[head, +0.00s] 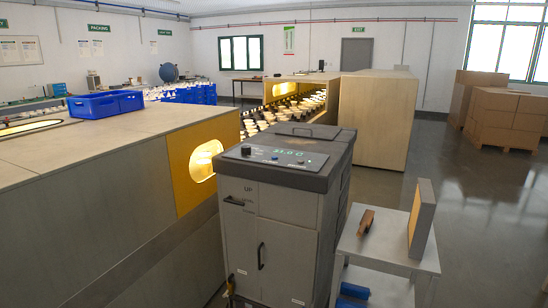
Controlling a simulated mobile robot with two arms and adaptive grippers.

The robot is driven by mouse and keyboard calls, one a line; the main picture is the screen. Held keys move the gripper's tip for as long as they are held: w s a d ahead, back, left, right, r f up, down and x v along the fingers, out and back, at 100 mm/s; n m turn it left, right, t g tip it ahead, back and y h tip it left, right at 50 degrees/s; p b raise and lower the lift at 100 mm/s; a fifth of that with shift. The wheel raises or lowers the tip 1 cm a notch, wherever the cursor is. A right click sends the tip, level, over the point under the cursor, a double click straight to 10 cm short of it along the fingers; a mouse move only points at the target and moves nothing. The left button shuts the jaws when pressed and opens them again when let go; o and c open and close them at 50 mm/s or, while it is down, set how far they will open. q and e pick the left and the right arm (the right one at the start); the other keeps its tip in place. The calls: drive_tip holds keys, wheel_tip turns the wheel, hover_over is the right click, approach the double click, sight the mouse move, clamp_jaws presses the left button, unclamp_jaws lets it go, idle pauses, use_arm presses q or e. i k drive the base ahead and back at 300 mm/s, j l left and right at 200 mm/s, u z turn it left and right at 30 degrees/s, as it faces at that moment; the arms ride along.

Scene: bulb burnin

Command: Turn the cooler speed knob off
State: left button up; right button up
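The cooler (290,205) is a grey cabinet with a dark top, standing upright in the middle of the head view. Neither of my grippers is in view.
A grey and yellow machine housing (118,190) stands close on the cooler's left. A small trolley (385,255) on its right holds a brown block (366,222) and an upright panel (421,220). A bulb-filled conveyor (290,112) runs behind. The floor (480,220) at right is open.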

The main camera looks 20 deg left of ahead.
sight(244, 149)
drive_tip(key=i+j+u, duration=0.4)
drive_tip(key=i+j, duration=0.6)
drive_tip(key=i, duration=0.1)
